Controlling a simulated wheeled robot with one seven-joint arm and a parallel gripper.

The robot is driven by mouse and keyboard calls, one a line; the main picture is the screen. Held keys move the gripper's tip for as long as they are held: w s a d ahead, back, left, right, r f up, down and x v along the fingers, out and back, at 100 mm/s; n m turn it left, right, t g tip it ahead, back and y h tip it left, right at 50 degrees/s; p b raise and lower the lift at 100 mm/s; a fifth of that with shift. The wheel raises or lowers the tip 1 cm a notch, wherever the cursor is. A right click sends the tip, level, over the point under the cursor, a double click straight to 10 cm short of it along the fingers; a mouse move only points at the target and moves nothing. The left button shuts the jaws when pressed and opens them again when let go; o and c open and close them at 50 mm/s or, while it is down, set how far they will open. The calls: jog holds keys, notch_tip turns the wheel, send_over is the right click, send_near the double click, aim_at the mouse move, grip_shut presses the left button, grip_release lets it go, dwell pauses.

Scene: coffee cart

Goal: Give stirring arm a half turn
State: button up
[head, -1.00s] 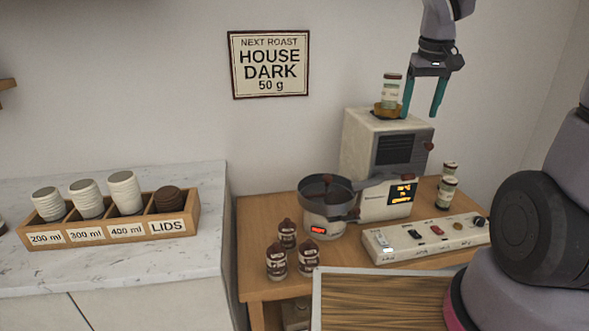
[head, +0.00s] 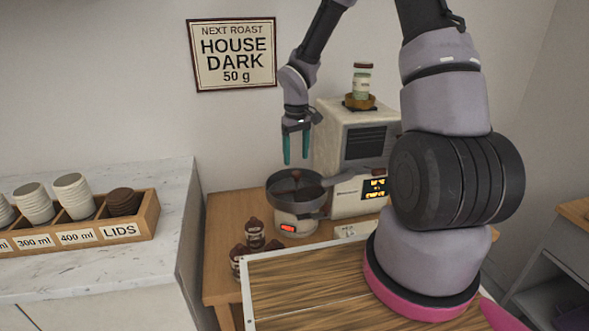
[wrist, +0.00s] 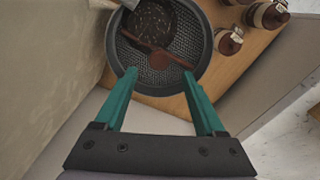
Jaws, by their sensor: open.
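The stirring arm (wrist: 155,50) is a reddish-brown bar with a round knob (wrist: 160,60), lying across a round dark cooling pan (wrist: 203,62) with a mesh floor. In the head view the arm's knob (head: 296,175) rises above the pan (head: 273,190). A dark mass, apparently beans (wrist: 150,22), lies at one side of the pan. My gripper (head: 296,163) points down just above the pan. Its teal fingers (wrist: 158,75) are apart and empty, with the knob between and beyond their tips in the wrist view. I see no contact with the arm.
The roaster (head: 340,150) stands right of the pan, with a jar (head: 362,80) on top. Brown-lidded jars (head: 254,235) stand in front of the pan. A cup rack (head: 150,215) sits on the left counter. My own arm hides the table's right side.

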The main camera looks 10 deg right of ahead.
aim_at(297, 172)
notch_tip(297, 172, down, 5)
jog(key=shift+f, duration=0.2)
jog(key=shift+d, duration=0.1)
grip_shut()
dwell(1.4)
